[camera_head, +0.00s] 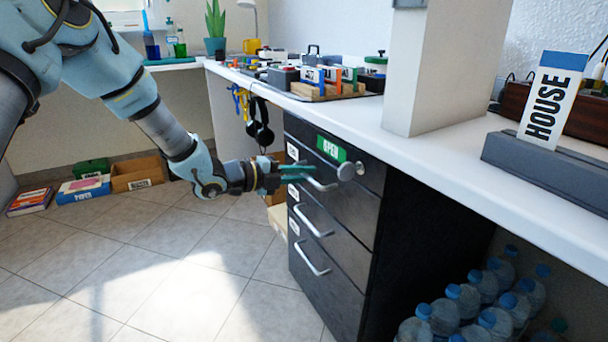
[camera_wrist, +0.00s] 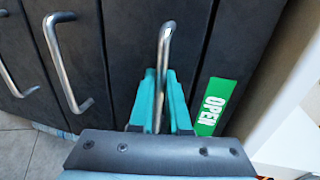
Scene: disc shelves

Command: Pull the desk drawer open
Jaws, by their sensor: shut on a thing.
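The desk drawer unit (camera_head: 345,262) is dark, with several drawers and metal bar handles, under the white desktop.
Lower handles (camera_head: 312,221) stick out below. Headphones (camera_head: 260,124) hang from the desk edge left of the drawers. Several water bottles (camera_head: 468,301) stand under the desk at right. Boxes (camera_head: 137,174) line the back wall. The tiled floor (camera_head: 180,270) before the drawers is clear.

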